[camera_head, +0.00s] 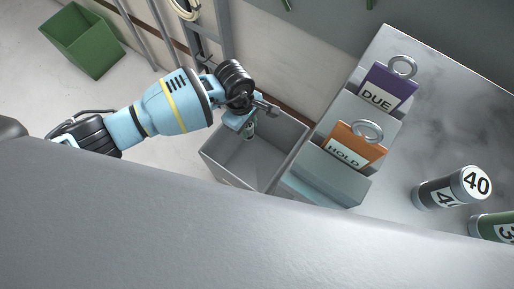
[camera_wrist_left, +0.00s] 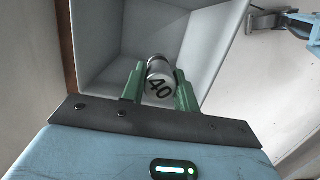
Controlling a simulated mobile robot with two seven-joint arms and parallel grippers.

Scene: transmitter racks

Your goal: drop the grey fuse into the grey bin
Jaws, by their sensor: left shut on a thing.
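The grey fuse (camera_wrist_left: 158,82) is held between the green fingers of my left gripper (camera_wrist_left: 160,92) in the left wrist view; its pale end cap reads 40. In the head view my left gripper (camera_head: 246,122) hangs over the far side of the grey bin (camera_head: 228,166), with the fuse small and partly hidden beneath it. The wrist view shows the bin's walls (camera_wrist_left: 110,35) around and below the fuse. A light blue part at the upper right of the wrist view seems to be my right arm, with its gripper (camera_wrist_left: 262,20) too small to read.
Right of the bin, holders carry an orange HOLD tag (camera_head: 354,145) and a purple DUE tag (camera_head: 387,88). Another dark fuse marked 40 (camera_head: 437,194) and a green one (camera_head: 490,226) stand on the bench. A green bin (camera_head: 82,42) is on the floor at upper left.

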